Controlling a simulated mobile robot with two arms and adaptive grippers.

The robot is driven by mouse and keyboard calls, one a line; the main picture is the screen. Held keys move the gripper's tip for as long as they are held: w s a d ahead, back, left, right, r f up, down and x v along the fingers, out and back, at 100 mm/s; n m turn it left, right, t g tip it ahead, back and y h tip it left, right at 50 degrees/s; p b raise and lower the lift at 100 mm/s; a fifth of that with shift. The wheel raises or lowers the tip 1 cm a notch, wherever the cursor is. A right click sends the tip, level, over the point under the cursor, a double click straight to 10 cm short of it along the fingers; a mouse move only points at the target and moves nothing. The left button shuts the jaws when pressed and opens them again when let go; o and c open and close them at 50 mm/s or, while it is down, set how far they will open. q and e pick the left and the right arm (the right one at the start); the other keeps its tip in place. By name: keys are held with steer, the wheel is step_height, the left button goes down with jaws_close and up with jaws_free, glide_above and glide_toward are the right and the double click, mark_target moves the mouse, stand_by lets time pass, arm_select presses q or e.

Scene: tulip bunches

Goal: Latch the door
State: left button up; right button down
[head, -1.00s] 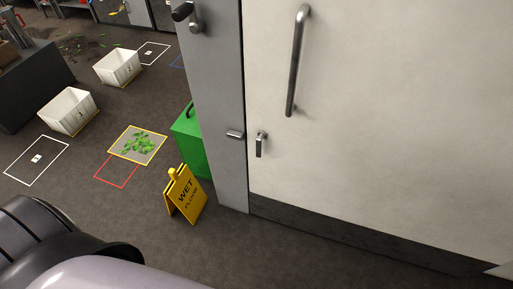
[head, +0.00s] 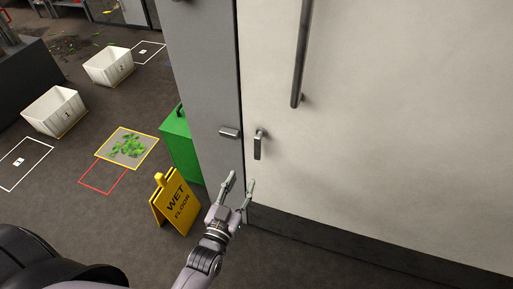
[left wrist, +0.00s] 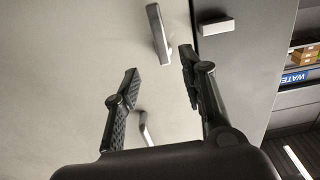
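The white door (head: 390,120) stands against the grey frame post (head: 205,85), and their edges meet in a thin dark line. A small metal latch lever (head: 258,146) hangs down on the door near that edge. A metal keeper block (head: 229,133) sits on the post beside it. My left gripper (head: 239,184) is open and empty, below the lever and in front of the door's edge. In the left wrist view the lever (left wrist: 158,33) and the keeper (left wrist: 216,26) show beyond the open fingers (left wrist: 160,80), apart from them. My right gripper is not in view.
A long vertical pull handle (head: 301,55) is on the door above the lever. A yellow wet-floor sign (head: 174,202) and a green bin (head: 180,145) stand left of the post. White crates (head: 54,111) and floor markings lie farther left.

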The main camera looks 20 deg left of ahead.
mark_target(257, 150)
arm_select(q)
steer(key=w, duration=1.4)
steer(key=shift+w+d+f, duration=0.1)
steer(key=shift+w+d, duration=0.15)
steer(key=shift+c, duration=0.5)
jaws_close()
